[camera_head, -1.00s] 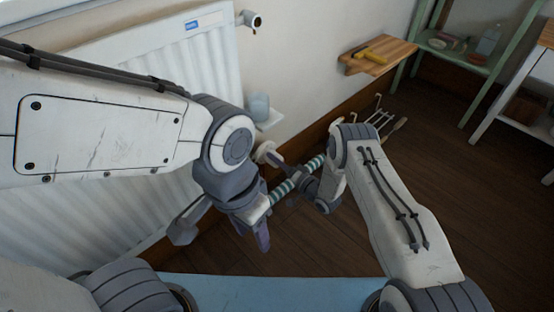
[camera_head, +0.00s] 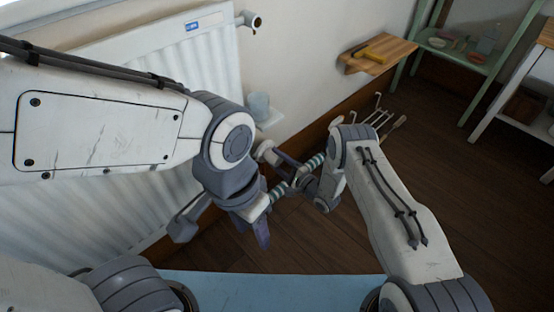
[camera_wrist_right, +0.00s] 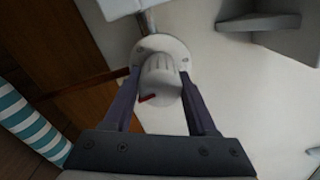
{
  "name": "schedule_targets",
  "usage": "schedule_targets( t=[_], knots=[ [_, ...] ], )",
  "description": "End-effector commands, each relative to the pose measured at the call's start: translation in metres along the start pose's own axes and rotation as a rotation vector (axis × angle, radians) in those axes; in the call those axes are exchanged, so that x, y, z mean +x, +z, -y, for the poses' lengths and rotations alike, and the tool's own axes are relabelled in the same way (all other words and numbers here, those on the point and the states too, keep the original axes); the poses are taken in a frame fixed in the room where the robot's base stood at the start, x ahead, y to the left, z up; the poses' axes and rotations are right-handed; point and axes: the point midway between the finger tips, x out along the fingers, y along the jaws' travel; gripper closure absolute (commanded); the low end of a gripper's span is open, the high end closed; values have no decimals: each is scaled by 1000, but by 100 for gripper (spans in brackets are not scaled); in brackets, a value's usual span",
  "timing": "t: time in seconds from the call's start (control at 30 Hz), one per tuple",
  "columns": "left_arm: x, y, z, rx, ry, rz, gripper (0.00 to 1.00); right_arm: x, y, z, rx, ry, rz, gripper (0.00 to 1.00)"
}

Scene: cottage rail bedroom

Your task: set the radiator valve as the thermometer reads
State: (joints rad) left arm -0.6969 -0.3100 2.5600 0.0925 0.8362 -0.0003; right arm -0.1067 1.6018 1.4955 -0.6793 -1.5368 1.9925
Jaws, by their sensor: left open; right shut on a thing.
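The white radiator (camera_head: 215,60) fills the left of the head view. Its white valve knob (camera_head: 265,150) is low at its right side. My right gripper (camera_head: 273,160) is shut on the knob, one finger on each side in the wrist view (camera_wrist_right: 159,82). My left gripper (camera_head: 274,215) is open and empty, lower and nearer than the knob. My left arm hides much of the radiator. I cannot make out a thermometer or its reading.
A teal-and-white striped thing (camera_head: 315,162) lies behind the grippers. A wooden wall shelf (camera_head: 398,52) holds a yellow tool (camera_head: 371,54). Green shelving (camera_head: 480,65) stands at right. The dark floor (camera_head: 480,215) is clear at right.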

Motion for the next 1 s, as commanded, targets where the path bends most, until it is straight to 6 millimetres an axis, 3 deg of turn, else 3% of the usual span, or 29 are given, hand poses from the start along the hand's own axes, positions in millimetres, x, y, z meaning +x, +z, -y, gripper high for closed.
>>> schedule_targets(
  t=[0.5, 1.0],
  knots=[
    [0, 0, 0, 0, 0, 0, 50, -2, -1, -3, 416, 3, -5, 98],
    [0, 0, 0, 0, 0, 0, 50, -2, -1, -3, 547, 3, -5, 98]
  ],
)
